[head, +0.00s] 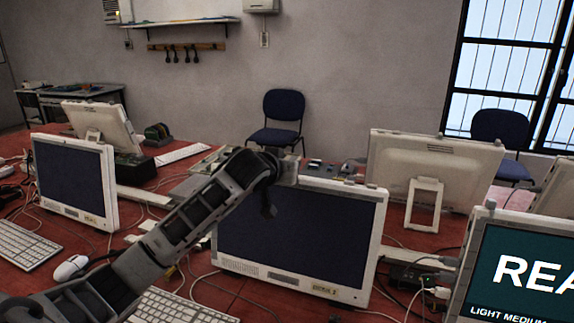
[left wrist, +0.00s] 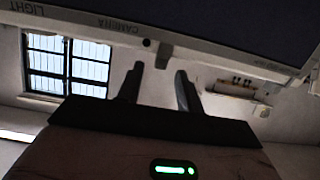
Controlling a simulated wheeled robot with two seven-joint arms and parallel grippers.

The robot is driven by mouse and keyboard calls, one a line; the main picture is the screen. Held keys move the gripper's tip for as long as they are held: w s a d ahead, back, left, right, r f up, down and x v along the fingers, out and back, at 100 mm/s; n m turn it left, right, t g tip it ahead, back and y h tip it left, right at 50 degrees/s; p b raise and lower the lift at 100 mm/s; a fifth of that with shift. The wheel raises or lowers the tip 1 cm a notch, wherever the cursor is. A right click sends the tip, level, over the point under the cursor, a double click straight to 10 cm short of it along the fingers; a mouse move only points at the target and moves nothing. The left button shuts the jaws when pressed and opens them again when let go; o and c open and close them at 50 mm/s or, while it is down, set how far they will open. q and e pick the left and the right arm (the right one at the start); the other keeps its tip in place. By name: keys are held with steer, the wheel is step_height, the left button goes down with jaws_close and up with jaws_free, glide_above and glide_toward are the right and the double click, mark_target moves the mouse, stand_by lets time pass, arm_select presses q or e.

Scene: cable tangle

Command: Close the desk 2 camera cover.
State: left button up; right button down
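A white monitor (head: 300,235) with a dark screen stands at the middle of the red desk. The label on its lower bezel is too small to read for sure. My left gripper (head: 268,203) is at its top edge, and the arm crosses in front of its left side. In the left wrist view the monitor's bezel (left wrist: 215,58) carries the words CAMERA and LIGHT. A small dark round spot (left wrist: 147,43) sits beside CAMERA, and a small raised tab (left wrist: 165,54) is close to it. My left gripper (left wrist: 160,74) has its fingers apart, with nothing between them, just off this edge. My right gripper is out of view.
Another dark monitor (head: 75,183) stands at left, and a lit monitor (head: 520,270) at right. A monitor seen from behind (head: 430,175) stands at the back right. Keyboards, a mouse (head: 71,268) and loose cables crowd the desk.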

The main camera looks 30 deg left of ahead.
arm_select(q)
steer(key=shift+x, duration=1.1)
jaws_close()
steer(key=shift+w+d, duration=0.15)
steer(key=shift+d, duration=0.5)
steer(key=shift+w+d, duration=0.15)
steer(key=shift+d, duration=0.55)
steer(key=shift+c, duration=1.9)
jaws_free()
steer(key=o, duration=0.4)
